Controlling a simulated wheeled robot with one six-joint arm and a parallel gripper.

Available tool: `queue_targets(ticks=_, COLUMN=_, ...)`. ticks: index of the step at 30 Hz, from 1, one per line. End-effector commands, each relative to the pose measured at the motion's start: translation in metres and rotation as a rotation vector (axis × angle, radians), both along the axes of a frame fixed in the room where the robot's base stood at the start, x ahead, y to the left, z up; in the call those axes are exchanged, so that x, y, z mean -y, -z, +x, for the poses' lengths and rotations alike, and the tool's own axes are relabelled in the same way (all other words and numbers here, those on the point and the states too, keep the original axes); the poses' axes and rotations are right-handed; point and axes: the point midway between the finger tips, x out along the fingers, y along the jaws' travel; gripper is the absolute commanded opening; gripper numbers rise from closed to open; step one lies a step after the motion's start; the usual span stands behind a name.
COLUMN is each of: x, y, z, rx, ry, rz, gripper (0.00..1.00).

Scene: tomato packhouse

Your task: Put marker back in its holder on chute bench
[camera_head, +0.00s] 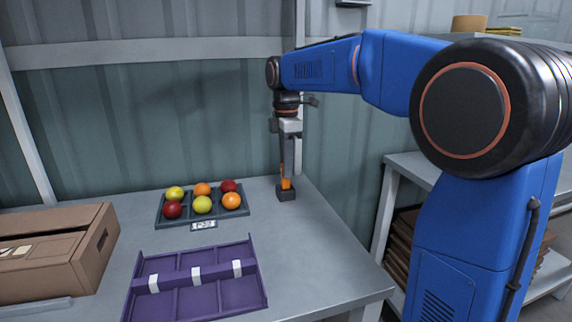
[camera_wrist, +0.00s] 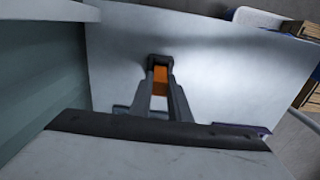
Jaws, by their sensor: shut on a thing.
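The orange marker (camera_head: 286,183) stands about upright near the bench's back right corner. My gripper (camera_head: 285,172) points down from above and is shut on it. The dark holder (camera_head: 286,194) is a small block on the bench, directly under the marker. The marker's lower end meets the holder's top in the head view; I cannot tell how deep it sits. In the wrist view the orange marker (camera_wrist: 160,80) shows between my two fingers, with the dark holder (camera_wrist: 159,61) at their tips.
A dark tray (camera_head: 178,221) of red, orange and yellow tomatoes lies left of the holder. A purple divided tray (camera_head: 190,260) lies nearer the front. A cardboard box (camera_head: 85,262) stands at the left. A corrugated wall (camera_head: 140,120) rises behind. Bare bench surrounds the holder.

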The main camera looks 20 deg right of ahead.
Motion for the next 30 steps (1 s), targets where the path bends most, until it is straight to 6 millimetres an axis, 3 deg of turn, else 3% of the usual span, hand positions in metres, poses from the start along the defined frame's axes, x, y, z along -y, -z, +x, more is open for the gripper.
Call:
queue_targets(ticks=14, x=0.0, y=0.0073, z=0.0002, rx=0.001, ry=0.0, rz=0.0, gripper=0.0)
queue_targets(ticks=15, x=0.0, y=0.0075, z=0.0002, rx=0.001, ry=0.0, rz=0.0, gripper=0.19)
queue_targets(ticks=18, x=0.0, y=0.0073, z=0.0002, rx=0.001, ry=0.0, rz=0.0, gripper=0.38)
queue_targets(ticks=24, x=0.0, y=0.0074, z=0.0002, rx=0.001, ry=0.0, rz=0.0, gripper=0.38)
queue_targets(ticks=26, x=0.0, y=0.0074, z=0.0002, rx=0.001, ry=0.0, rz=0.0, gripper=0.26)
queue_targets(ticks=30, x=0.0, y=0.0074, z=0.0001, rx=0.001, ry=0.0, rz=0.0, gripper=0.26)
